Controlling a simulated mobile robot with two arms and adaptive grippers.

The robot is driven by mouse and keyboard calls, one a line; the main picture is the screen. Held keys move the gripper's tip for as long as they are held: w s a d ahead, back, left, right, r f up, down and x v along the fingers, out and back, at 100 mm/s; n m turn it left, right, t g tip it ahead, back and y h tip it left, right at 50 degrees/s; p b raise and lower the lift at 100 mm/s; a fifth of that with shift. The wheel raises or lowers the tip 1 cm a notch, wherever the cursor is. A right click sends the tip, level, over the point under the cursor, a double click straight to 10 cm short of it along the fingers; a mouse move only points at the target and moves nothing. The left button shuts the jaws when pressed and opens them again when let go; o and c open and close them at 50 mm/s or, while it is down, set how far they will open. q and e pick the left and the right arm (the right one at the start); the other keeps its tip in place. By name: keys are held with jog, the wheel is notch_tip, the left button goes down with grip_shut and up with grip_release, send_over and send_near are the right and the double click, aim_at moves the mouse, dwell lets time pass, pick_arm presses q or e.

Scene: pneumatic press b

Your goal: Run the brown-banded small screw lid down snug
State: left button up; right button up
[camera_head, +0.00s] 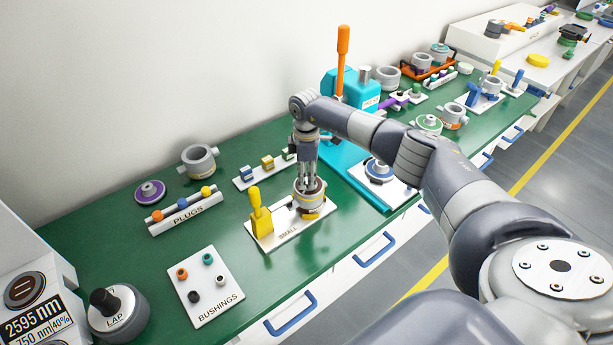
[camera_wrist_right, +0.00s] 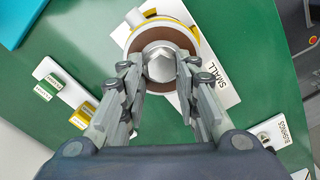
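The brown-banded small screw lid (camera_wrist_right: 183,41) sits on the small grey vessel with a yellow band (camera_wrist_right: 189,28), which stands upright on a white plate marked SMALL (camera_head: 287,232). A silver hex knob (camera_wrist_right: 160,63) rises from the lid's middle. My right gripper (camera_wrist_right: 160,66) points down over the lid, its two fingertips against opposite sides of the knob. In the head view the right gripper (camera_head: 309,184) hides part of the lid. The lid looks level; its thread is hidden. My left gripper is out of view.
A yellow-handled fixture (camera_head: 259,213) stands on the same plate, left of the vessel. A bushings board (camera_head: 208,288), plugs rack (camera_head: 186,213) and turquoise press (camera_head: 343,92) with an orange lever surround it. Green bench is free in front of the plate.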

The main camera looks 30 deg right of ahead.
aim_at(307, 180)
jog(key=shift+o, duration=0.8)
jog(key=shift+w+r, duration=0.1)
jog(key=shift+r, duration=0.1)
jog(key=shift+f, duration=0.1)
notch_tip(307, 180, up, 12)
jog(key=shift+s+f, duration=0.1)
jog(key=shift+s, duration=0.1)
